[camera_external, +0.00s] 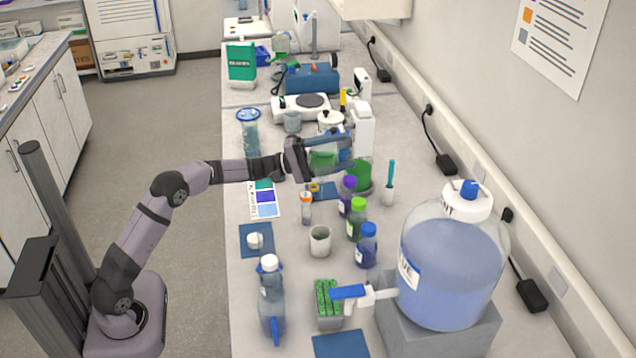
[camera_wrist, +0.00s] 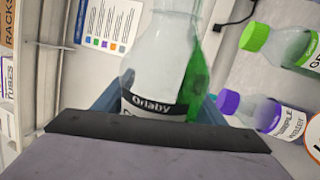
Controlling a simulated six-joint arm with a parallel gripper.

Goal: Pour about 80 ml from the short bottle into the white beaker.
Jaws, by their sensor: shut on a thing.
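My gripper (camera_external: 328,156) is shut on a clear bottle labelled "Orlaby", apparently the short bottle (camera_wrist: 153,75), which also shows between the blue fingers in the external view (camera_external: 322,159). In the wrist view its green liquid lies along the right side. The standing bottles there appear on their sides, so the held bottle is strongly tilted. Its mouth is outside the wrist view, and I cannot see any stream. The white beaker (camera_external: 320,241) stands on the bench, nearer the external camera than my gripper. Its contents are not clear.
Purple-capped (camera_external: 347,196), green-capped (camera_external: 357,218) and blue-capped (camera_external: 366,245) bottles stand right of the beaker. A large blue carboy (camera_external: 452,270) and a wash bottle (camera_external: 271,300) are nearer the camera. A small white item (camera_external: 255,240) lies on a blue mat.

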